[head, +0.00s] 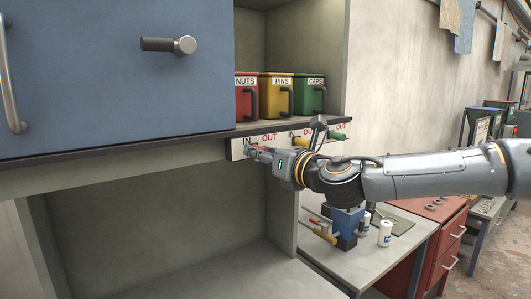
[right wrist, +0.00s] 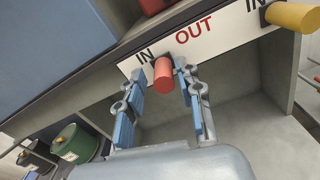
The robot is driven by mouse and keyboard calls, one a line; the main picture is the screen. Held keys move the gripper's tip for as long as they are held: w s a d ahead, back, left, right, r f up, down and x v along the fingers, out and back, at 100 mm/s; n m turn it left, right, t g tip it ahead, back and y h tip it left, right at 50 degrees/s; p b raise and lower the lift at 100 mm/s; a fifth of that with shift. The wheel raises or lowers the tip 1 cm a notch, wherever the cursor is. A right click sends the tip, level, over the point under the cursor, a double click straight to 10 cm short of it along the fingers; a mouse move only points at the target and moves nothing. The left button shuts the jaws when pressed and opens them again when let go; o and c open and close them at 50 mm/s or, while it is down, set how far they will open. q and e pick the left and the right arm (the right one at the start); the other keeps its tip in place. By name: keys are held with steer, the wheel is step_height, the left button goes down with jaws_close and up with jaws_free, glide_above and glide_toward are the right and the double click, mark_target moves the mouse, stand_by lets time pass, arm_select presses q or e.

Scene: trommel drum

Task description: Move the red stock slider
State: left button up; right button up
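The red stock slider (right wrist: 164,76) is a short red cylindrical knob on a white strip (right wrist: 205,42) marked IN and OUT. In the right wrist view it stands just below and right of IN, left of OUT. My right gripper (head: 251,150) is at this strip in the head view and mostly hides the knob there. In the right wrist view the open right gripper (right wrist: 160,88) has its blue-padded fingers on either side of the knob, with gaps showing; contact cannot be told. My left gripper is not in view.
Red (head: 246,100), yellow (head: 276,97) and green (head: 309,95) bins stand on the shelf above. A yellow knob (right wrist: 293,16) is right of the red one. A blue panel (head: 110,80) with a handle fills the upper left. The space under the shelf is empty.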

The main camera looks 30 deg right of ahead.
steer(key=shift+a+r, duration=0.1)
steer(key=shift+a, duration=0.1)
steer(key=shift+d, duration=0.2)
steer(key=shift+s+d, duration=0.1)
steer(key=shift+s, duration=0.45)
steer(key=s, duration=1.1)
steer(key=shift+d, duration=0.2)
steer(key=shift+w, duration=0.1)
